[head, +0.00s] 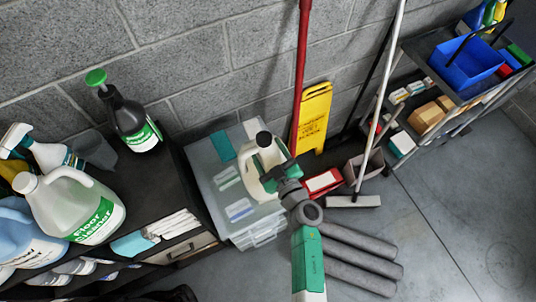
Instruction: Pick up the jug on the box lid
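A cream jug (251,185) with a black cap stands on the lid of a translucent plastic box (202,163) against the wall. My gripper (276,174) is at the jug's right side, overlapping it in the picture. My arm comes up from the bottom of the view and partly covers the jug's right side. The fingers are small and dark, so I cannot tell whether they are open, shut or touching the jug. A teal item (221,146) and pale labels lie to the jug's left on the lid.
A dark shelf on the left holds a floor cleaner jug (60,207) and a sprayer (131,119). A red pole (301,60) and a yellow sign (314,117) stand behind right. Grey rolls (350,258) lie right of my arm; open floor lies farther right.

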